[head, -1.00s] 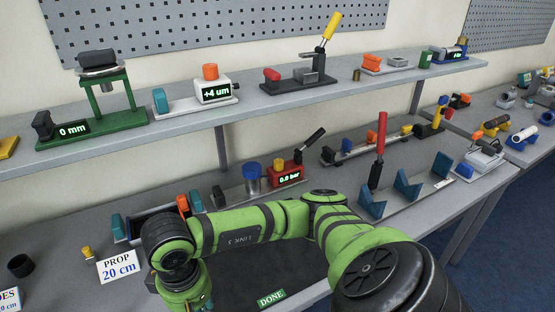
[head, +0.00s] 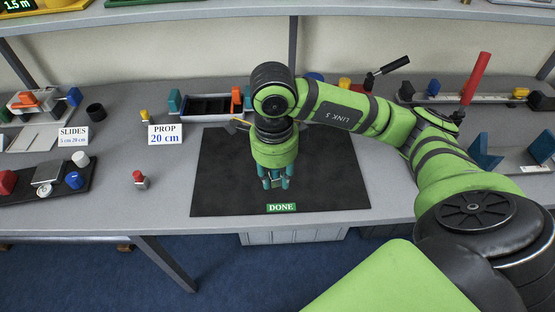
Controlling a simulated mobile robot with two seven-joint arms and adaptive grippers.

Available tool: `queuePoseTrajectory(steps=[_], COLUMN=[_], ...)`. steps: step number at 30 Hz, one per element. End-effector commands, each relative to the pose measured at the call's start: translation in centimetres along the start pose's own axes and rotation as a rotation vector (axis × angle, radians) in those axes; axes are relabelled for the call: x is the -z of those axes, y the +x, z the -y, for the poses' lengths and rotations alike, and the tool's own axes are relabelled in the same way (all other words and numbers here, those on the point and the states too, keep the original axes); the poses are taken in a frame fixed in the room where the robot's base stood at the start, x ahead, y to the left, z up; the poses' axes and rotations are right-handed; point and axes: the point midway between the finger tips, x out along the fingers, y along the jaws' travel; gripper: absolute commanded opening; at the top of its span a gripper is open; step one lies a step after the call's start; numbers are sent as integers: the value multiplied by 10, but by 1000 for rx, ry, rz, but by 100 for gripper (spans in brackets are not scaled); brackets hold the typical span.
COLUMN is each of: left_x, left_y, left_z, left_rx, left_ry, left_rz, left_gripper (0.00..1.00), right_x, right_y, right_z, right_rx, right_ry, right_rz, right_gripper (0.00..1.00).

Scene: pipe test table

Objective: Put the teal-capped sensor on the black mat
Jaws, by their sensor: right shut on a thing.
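The black mat (head: 335,190) lies flat on the grey table, with a green DONE label (head: 281,208) at its front edge. My right gripper (head: 275,183) points down over the middle of the mat. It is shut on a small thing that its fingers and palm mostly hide. Teal shows between and around the fingers, and I take the held thing to be the teal-capped sensor, but its cap and body cannot be made out clearly. I cannot tell whether it touches the mat. My left gripper is not in view.
A red-capped piece (head: 139,181) and a yellow-capped piece (head: 145,117) stand left of the mat, near the PROP 20 cm card (head: 165,134). A black tray with teal and orange ends (head: 208,105) is behind the mat. Blue angled blocks (head: 485,152) stand at right.

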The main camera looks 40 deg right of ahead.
Motion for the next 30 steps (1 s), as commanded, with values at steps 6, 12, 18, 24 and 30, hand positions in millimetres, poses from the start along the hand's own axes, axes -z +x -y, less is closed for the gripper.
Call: queuePoseTrajectory(steps=[6, 12, 18, 24, 30], left_x=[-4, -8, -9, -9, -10], left_y=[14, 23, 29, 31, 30], left_z=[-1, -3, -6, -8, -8], left_rx=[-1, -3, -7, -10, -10], left_ry=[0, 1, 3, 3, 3], left_rz=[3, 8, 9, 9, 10], left_gripper=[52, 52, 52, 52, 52], right_x=[8, 15, 19, 21, 15], right_y=[-2, -6, -10, -11, 8], right_z=[11, 20, 25, 29, 59], right_rx=[3, 1, -4, -7, -12], right_ry=[624, 1182, 1596, 1777, 1802], right_rz=[4, 7, 12, 12, 6], right_gripper=[0, 0, 0, 0, 0])
